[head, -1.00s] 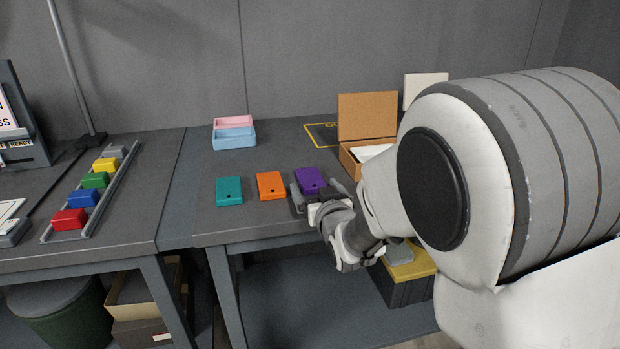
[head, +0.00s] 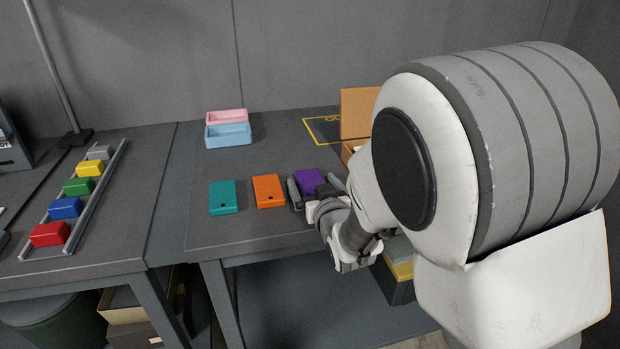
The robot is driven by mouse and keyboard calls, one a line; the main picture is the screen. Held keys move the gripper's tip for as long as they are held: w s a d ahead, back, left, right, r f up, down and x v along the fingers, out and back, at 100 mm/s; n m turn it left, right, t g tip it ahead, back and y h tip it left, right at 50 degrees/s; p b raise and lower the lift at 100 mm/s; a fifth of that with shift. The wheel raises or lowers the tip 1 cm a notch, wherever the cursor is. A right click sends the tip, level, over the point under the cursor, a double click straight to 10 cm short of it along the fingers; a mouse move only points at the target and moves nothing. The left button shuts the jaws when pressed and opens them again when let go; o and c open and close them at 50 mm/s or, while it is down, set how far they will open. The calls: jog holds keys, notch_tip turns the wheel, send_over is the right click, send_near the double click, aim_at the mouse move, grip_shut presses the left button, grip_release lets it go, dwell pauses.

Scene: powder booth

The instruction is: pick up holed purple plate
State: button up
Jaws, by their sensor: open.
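The purple plate (head: 309,179) lies flat on the grey table, at the right end of a row of three plates. My gripper (head: 315,188) is open, with one finger on the left side of the purple plate and the other on its right. I cannot tell whether the fingers touch it. The gripper body hides the plate's near part, and I cannot make out its hole. The orange plate (head: 268,190) lies just left of the left finger, and the teal plate (head: 223,196) lies further left.
A pink tray (head: 227,116) and a blue tray (head: 228,135) stand behind the row. A cardboard box (head: 358,112) stands back right, partly behind my arm. Several coloured blocks sit in a rail (head: 112,165) on the left table. The table's front edge is close to the plates.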

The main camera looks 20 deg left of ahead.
jog(key=c, duration=1.5)
jog(key=shift+c, duration=0.2)
jog(key=shift+r, duration=0.55)
jog(key=r+p, duration=0.1)
jog(key=r, duration=0.1)
jog(key=d+r, duration=0.1)
jog(key=r, duration=0.1)
jog(key=shift+w+p, duration=0.2)
jog(key=shift+p, duration=0.15)
jog(key=w+d+r+p, duration=0.2)
jog(key=d+r, duration=0.4)
jog(key=d, duration=0.4)
jog(key=shift+w+d, duration=0.15)
jog(key=shift+w, duration=0.25)
